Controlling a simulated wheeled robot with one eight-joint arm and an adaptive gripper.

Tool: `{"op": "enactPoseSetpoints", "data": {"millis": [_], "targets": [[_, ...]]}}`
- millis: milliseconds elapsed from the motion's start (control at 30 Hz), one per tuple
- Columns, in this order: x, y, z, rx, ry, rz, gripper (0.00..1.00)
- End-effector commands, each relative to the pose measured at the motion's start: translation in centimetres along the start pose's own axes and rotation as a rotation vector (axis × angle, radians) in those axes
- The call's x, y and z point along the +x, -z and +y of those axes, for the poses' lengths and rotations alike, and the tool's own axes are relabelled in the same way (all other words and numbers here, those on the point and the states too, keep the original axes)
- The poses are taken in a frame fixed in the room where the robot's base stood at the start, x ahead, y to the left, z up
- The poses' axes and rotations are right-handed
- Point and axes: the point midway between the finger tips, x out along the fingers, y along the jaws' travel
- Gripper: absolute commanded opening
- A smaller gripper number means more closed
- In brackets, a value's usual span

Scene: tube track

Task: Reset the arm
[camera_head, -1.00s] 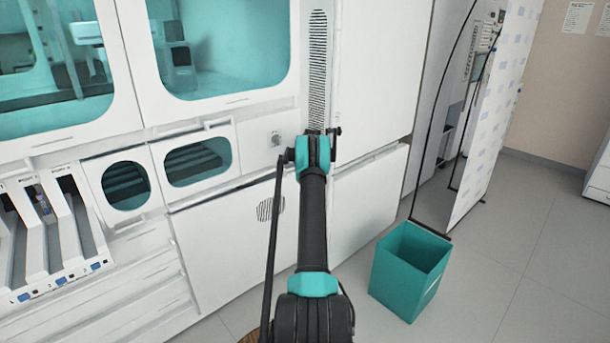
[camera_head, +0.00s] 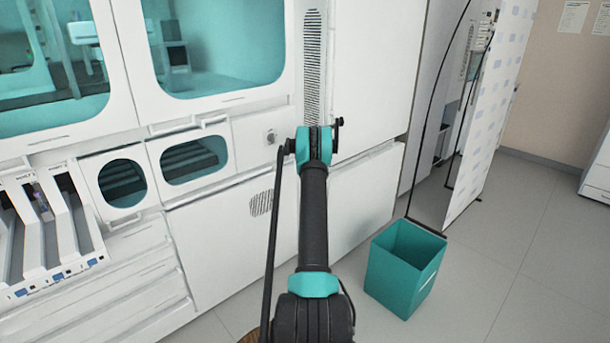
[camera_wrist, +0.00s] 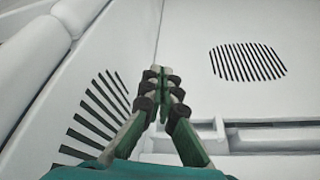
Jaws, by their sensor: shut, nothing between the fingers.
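My gripper shows in the wrist view (camera_wrist: 156,76), with its two green fingers meeting at the tips. It is shut and empty, in front of white machine panels. In the head view my arm extends forward from the bottom centre toward the white machine, and the gripper itself is hidden behind the arm's end.
The white lab machine (camera_head: 225,245) with teal windows stands close ahead and left. Its open tube track (camera_head: 45,235) is at the far left. A teal bin (camera_head: 395,280) stands on the floor to the right, before a patterned panel (camera_head: 490,110). Grey floor (camera_head: 540,270) is clear at right.

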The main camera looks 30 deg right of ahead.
Motion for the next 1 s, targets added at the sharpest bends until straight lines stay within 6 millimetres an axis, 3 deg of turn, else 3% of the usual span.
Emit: {"op": "enactPoseSetpoints", "data": {"millis": [400, 767, 867, 1000], "targets": [[-6.8, 0.1, 0.9, 0.000, 0.001, 0.000, 0.00], [-8.3, 0.2, 0.9, -0.001, 0.001, 0.000, 0.00], [-9.0, 0.1, -0.1, -0.004, 0.002, -0.001, 0.00], [-11.4, -0.5, -3.7, -0.013, 0.007, -0.003, 0.00]]}}
